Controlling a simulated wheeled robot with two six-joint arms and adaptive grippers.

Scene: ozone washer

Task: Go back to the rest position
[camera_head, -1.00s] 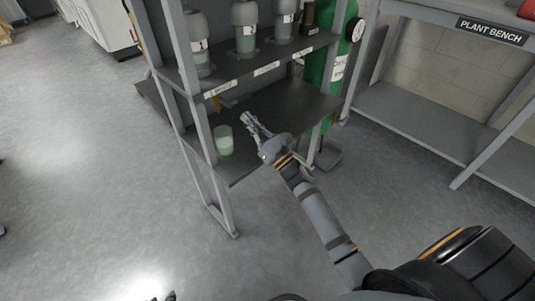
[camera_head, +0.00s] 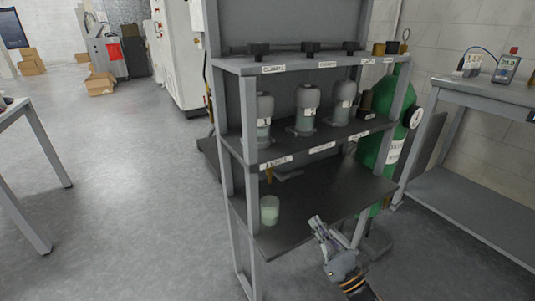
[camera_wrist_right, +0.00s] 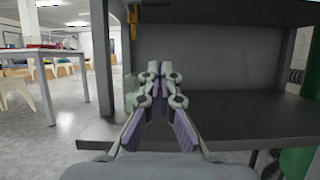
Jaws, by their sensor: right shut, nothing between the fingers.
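My right gripper (camera_head: 318,226) is at the front right of the grey shelf rack's lowest shelf (camera_head: 325,205) in the head view. In the right wrist view my right gripper (camera_wrist_right: 160,68) has its fingertips together, with nothing between them, pointing toward the shelf. A pale green cup (camera_head: 269,210) stands upright on that shelf at its left front, apart from the gripper. It shows partly behind the fingers in the wrist view (camera_wrist_right: 130,88). My left gripper is in neither view.
Several grey-capped bottles (camera_head: 308,108) stand on the middle shelf. A green gas cylinder (camera_head: 380,150) is right of the rack. A grey bench (camera_head: 470,190) stands at the right, and a table (camera_head: 35,130) at the left. The floor (camera_head: 120,190) left of the rack is clear.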

